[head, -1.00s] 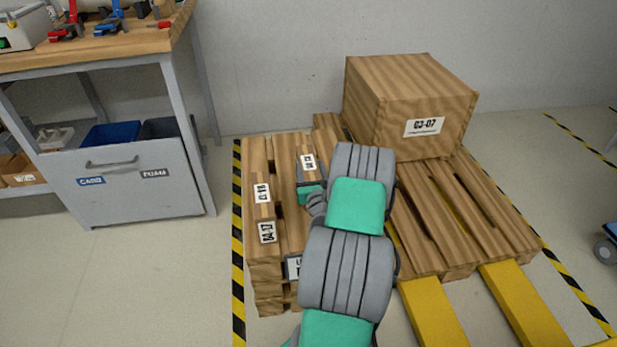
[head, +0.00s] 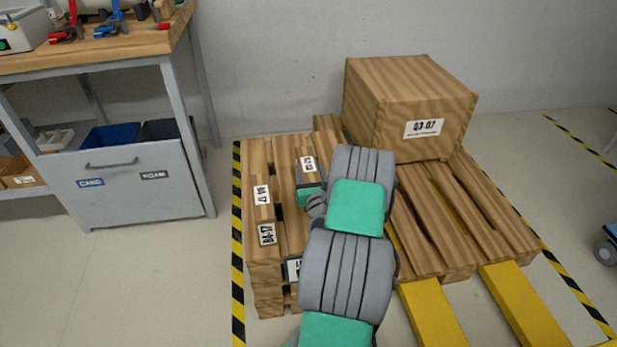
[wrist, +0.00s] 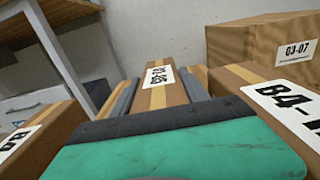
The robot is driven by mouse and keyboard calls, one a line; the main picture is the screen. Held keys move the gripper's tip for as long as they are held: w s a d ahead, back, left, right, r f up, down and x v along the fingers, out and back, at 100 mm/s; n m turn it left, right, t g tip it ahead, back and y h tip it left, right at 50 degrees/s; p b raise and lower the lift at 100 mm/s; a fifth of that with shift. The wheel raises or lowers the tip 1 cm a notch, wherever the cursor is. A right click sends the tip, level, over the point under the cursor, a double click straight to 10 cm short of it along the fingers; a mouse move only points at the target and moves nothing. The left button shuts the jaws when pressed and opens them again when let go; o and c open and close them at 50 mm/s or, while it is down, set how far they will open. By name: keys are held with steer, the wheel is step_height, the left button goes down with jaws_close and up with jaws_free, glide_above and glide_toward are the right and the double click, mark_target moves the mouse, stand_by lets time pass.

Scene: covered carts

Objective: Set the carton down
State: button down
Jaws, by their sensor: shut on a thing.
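The carton (wrist: 160,85) is a brown box with a pale tape strip and a white label. In the wrist view it sits between the two grey fingers of my gripper (wrist: 160,98), which is shut on it. In the head view the carton (head: 309,163) shows above the left part of the wooden pallet (head: 478,205), just beyond my green and grey wrist. My arm hides part of the gripper and the pallet. I cannot tell whether the carton's underside touches the pallet.
Labelled cartons stand close on both sides in the wrist view, one left (wrist: 40,140) and one right (wrist: 235,78). A large wooden crate (head: 420,105) stands at the pallet's back right. The pallet's right front boards are bare. A workbench (head: 100,50) stands at left.

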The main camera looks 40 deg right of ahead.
step_height(320, 180, up, 4)
steer(key=p, duration=0.3)
steer(key=shift+r, duration=0.15)
steer(key=s+a+r, duration=0.1)
steer(key=r, duration=0.1)
steer(key=s+a+r+p, duration=0.1)
steer(key=r, duration=0.1)
steer(key=s+a+r+p, duration=0.1)
steer(key=s+r, duration=0.1)
steer(key=s+a+r, duration=0.3)
steer(key=s+a, duration=0.3)
steer(key=s, duration=0.1)
step_height(320, 180, up, 7)
steer(key=p, duration=0.7)
steer(key=w+a+f+n+t+y, duration=0.25)
steer(key=a+f+y, duration=0.2)
steer(key=a, duration=0.35)
steer(key=w+a+r+n+y+b, duration=0.45)
steer(key=a+r, duration=0.25)
steer(key=a, duration=0.5)
steer(key=w+a+r+n+y+b, duration=0.3)
steer(key=a+r+y, duration=0.35)
steer(key=a, duration=0.55)
step_height(320, 180, up, 14)
steer(key=w+p, duration=0.2)
steer(key=p, duration=2.4)
steer(key=shift+w, duration=0.25)
